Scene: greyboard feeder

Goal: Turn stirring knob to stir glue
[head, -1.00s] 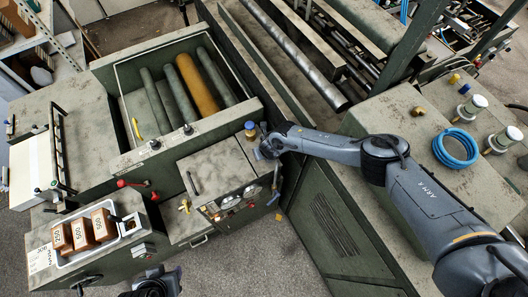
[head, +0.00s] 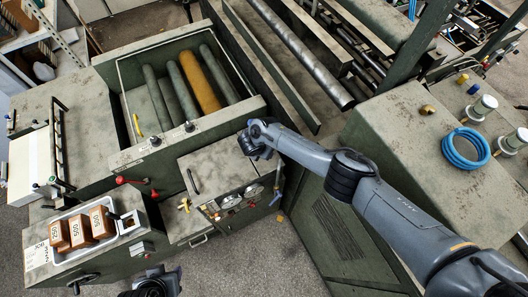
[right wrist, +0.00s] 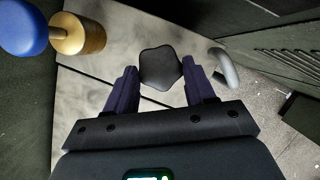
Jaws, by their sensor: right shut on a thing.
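A dark lobed knob (right wrist: 160,67), which looks like the stirring knob, stands on the grey cabinet top between the two fingers of my right gripper (right wrist: 161,88) in the right wrist view. The gripper is shut on it. In the head view my right gripper (head: 252,150) is at the back right corner of the cabinet top (head: 210,170), and the arm hides the knob. Only part of my left gripper (head: 152,288) shows at the bottom edge, and its fingers cannot be made out. No glue is visible.
A brass and blue fitting (right wrist: 77,33) stands close beside my right gripper, and a curved grey handle (right wrist: 224,68) is on the other side. A roller tray (head: 262,103) lies behind. Gauges and valves (head: 230,201) line the cabinet front. A tray of orange blocks (head: 78,232) is at left.

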